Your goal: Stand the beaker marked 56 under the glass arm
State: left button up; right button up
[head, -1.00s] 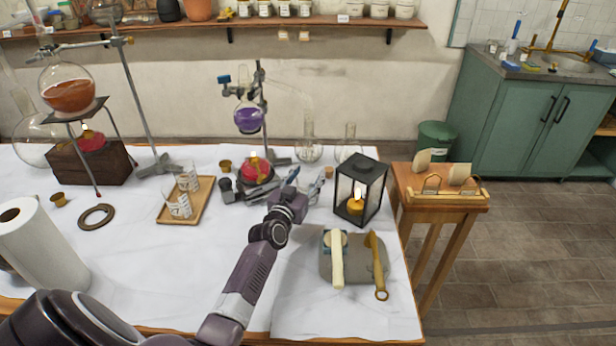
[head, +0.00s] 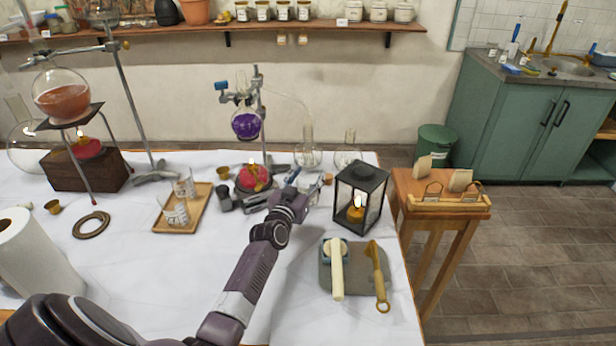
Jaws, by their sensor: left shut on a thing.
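My left gripper (head: 301,183) is shut on a small glass thing (head: 308,181), which looks like a beaker. The gripper hides much of it, and no number can be read on it. It is at the table's back, beside the red burner and near the clear flasks. The glass arm (head: 285,93) runs from the purple flask (head: 246,124) on its stand to the right and slopes down towards a clear flask (head: 308,155). Two marked beakers (head: 184,187) (head: 177,214) stand in the wooden tray (head: 161,229); their marks are too small to read. My right gripper is not in view.
A lit red burner (head: 253,179) stands under the purple flask. A black lantern (head: 374,182) with a flame stands right of my gripper. A grey board (head: 354,284) lies in front. Paper towel (head: 38,250) stands at left.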

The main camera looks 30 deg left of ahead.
aim_at(304, 185)
pick_arm(q)
jog(key=shift+f, duration=0.35)
dwell(0.5)
jog(key=o, duration=1.6)
jog(key=shift+c, duration=0.2)
jog(key=shift+p+v, duration=1.35)
jog(key=shift+v, duration=1.15)
jog(key=shift+f+p+v, duration=0.1)
jog(key=shift+p+v, duration=0.55)
jog(key=shift+v, duration=0.6)
jog(key=shift+f+p+v, duration=0.15)
jog(key=shift+p+v, duration=0.45)
jog(key=shift+v, duration=0.7)
